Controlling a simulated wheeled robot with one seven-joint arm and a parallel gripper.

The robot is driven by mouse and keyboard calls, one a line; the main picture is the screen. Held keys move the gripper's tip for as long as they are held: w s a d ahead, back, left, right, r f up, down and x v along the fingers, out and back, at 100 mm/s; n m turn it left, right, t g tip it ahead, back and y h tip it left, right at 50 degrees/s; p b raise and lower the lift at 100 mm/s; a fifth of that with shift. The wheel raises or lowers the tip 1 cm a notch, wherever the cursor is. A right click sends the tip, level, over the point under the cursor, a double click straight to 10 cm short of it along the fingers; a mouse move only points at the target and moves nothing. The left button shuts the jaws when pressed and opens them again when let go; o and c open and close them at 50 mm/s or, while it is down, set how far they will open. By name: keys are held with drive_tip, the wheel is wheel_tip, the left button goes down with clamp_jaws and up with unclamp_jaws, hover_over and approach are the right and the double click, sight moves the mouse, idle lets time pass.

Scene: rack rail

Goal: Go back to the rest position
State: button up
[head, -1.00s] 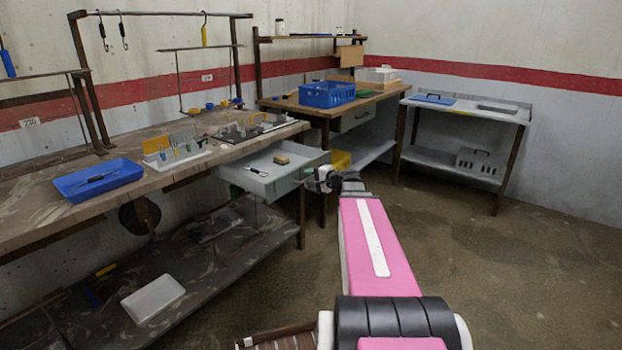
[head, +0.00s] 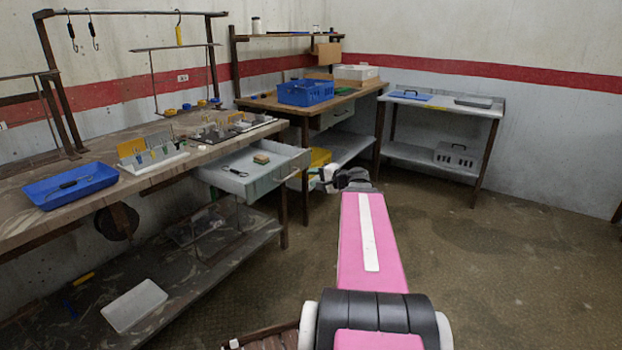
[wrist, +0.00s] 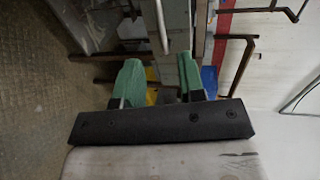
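My gripper (head: 328,179) is at the end of my outstretched pink arm, in front of the gap between the open drawer and the far shelf. In the wrist view its two green fingers (wrist: 161,82) stand apart, with nothing seen held between them. The open grey drawer (head: 252,172) is left of my gripper in the head view. It holds a small tan block (head: 261,159) and a dark-handled tool (head: 236,172). Whether my gripper touches anything is too small to tell, but it looks clear.
The long workbench (head: 130,192) on the left carries a blue tray (head: 70,193) and racks of small parts. A wooden table (head: 355,93) with a blue crate (head: 306,92) stands behind my gripper. A grey side table (head: 440,104) is at back right. The right floor is clear.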

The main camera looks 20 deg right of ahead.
idle(0.3)
drive_tip(key=s+a+f+n+g+h, duration=0.4)
drive_tip(key=s+a+f+n+g, duration=0.1)
drive_tip(key=a+f, duration=0.4)
drive_tip(key=s+a+f+n+g+h, duration=0.5)
drive_tip(key=s+a+f+g, duration=0.2)
drive_tip(key=f, duration=0.7)
drive_tip(key=shift+s+a+n+g, duration=0.35)
drive_tip(key=shift+s+a, duration=0.2)
drive_tip(key=shift+a, duration=0.45)
